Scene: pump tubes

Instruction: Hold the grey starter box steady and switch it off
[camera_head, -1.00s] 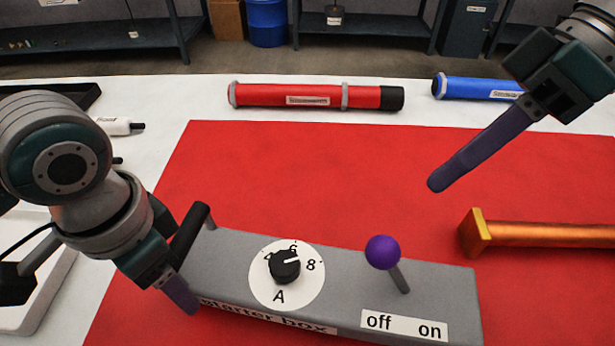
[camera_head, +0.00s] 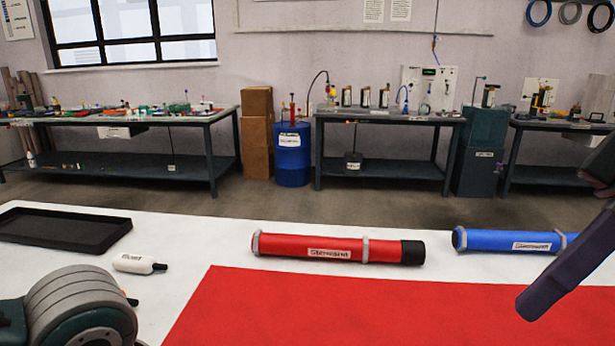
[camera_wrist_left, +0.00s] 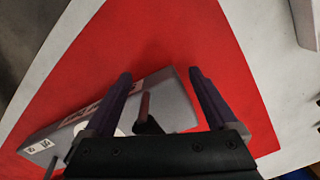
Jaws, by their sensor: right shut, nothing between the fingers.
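The grey starter box (camera_wrist_left: 178,100) shows in the left wrist view, lying on the red mat (camera_wrist_left: 165,40). The head view does not take it in. My left gripper (camera_wrist_left: 159,73) is open over one end of the box. Its two purple fingers are spread apart, with the box's dark handle (camera_wrist_left: 144,112) between them in the picture; I cannot tell if they touch it. The switch lever's position cannot be made out. My right gripper (camera_head: 530,306) is shut and empty at the right of the head view, over the red mat.
A red tube (camera_head: 335,248) and a blue tube (camera_head: 510,241) lie on the white table behind the mat. A black tray (camera_head: 62,228) and a small white bottle (camera_head: 138,264) are at the left. Workbenches and a blue barrel (camera_head: 291,155) stand beyond the floor.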

